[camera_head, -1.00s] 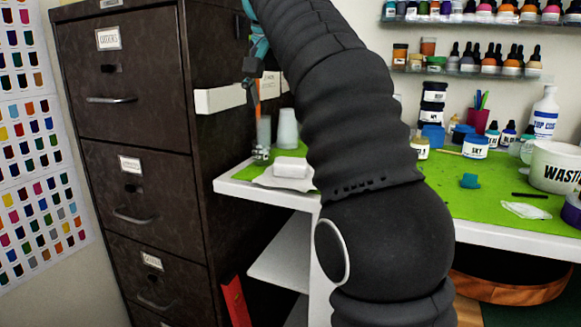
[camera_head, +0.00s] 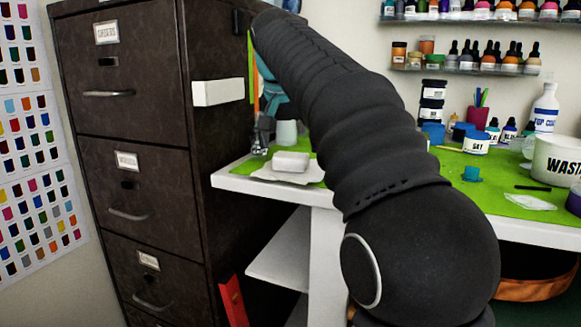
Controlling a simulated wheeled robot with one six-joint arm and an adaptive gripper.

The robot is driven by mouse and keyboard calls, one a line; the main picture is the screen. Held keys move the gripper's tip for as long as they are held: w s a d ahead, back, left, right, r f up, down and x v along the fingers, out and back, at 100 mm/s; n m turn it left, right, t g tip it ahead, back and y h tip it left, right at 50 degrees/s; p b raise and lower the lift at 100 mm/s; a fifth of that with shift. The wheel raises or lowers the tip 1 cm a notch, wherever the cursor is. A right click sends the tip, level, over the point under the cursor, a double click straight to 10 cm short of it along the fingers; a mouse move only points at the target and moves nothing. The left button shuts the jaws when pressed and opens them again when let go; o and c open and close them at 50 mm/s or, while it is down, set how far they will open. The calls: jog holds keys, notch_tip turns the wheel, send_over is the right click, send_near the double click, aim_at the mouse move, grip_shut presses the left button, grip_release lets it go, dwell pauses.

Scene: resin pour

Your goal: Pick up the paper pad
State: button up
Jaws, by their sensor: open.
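A low white block (camera_head: 291,161), which looks like the paper pad, lies at the left corner of the worktop on a thin white sheet (camera_head: 288,175). It stands clear of the arm in view. My gripper (camera_head: 260,145) is small in view, pointing down just left of and behind the block, near the cabinet's side. It is open, and I see nothing held in it. My dark arm hides much of the worktop to the right of the block.
A dark filing cabinet (camera_head: 125,150) stands close on the left, with a white box-like piece (camera_head: 218,92) on its side. A pale cup (camera_head: 287,132) stands behind the block. Jars, bottles and a waste tub (camera_head: 556,160) crowd the right side of the green mat (camera_head: 478,198).

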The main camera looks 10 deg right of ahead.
jog(key=shift+x, duration=1.1)
jog(key=c, duration=0.8)
jog(key=shift+r, duration=0.1)
jog(key=shift+r, duration=0.5)
notch_tip(320, 180, up, 3)
jog(key=shift+w+p, duration=0.1)
jog(key=shift+p, duration=0.75)
jog(key=s+d+r, duration=0.1)
jog(key=d+r, duration=0.1)
jog(key=d, duration=0.1)
jog(key=s+d+r+p, duration=0.1)
jog(key=s+d+r, duration=0.1)
jog(key=d, duration=0.2)
jog(key=s+d+r, duration=0.1)
jog(key=d+r, duration=0.2)
jog(key=d, duration=0.1)
jog(key=shift+s+p, duration=0.2)
jog(key=shift+p, duration=0.2)
jog(key=shift+f, duration=0.1)
